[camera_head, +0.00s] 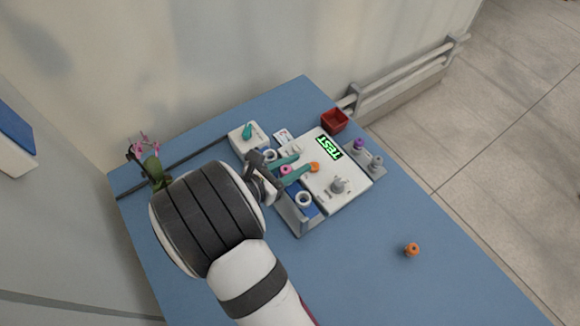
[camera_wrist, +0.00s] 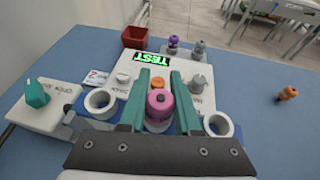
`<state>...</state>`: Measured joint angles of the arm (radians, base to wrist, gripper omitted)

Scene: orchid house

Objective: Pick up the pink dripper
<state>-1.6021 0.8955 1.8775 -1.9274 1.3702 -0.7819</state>
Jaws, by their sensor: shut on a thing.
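The pink dripper (camera_wrist: 159,105) sits upright between the two teal fingers of my gripper (camera_wrist: 159,76) in the wrist view. The fingers are shut on it, one on each side. In the head view a little of the pink dripper (camera_head: 286,170) shows between the fingers of my gripper (camera_head: 303,163). Its underside is hidden, so I cannot tell whether it is clear of the surface below. An orange part (camera_wrist: 157,83) shows just beyond it, between the fingertips.
A white board with a green TEST sign (camera_head: 329,147) lies beyond my gripper, with a grey dripper (camera_wrist: 197,83) on it. White rings (camera_wrist: 100,101) flank the fingers. A teal piece (camera_wrist: 36,94) stands left, a red box (camera_wrist: 134,37) behind.

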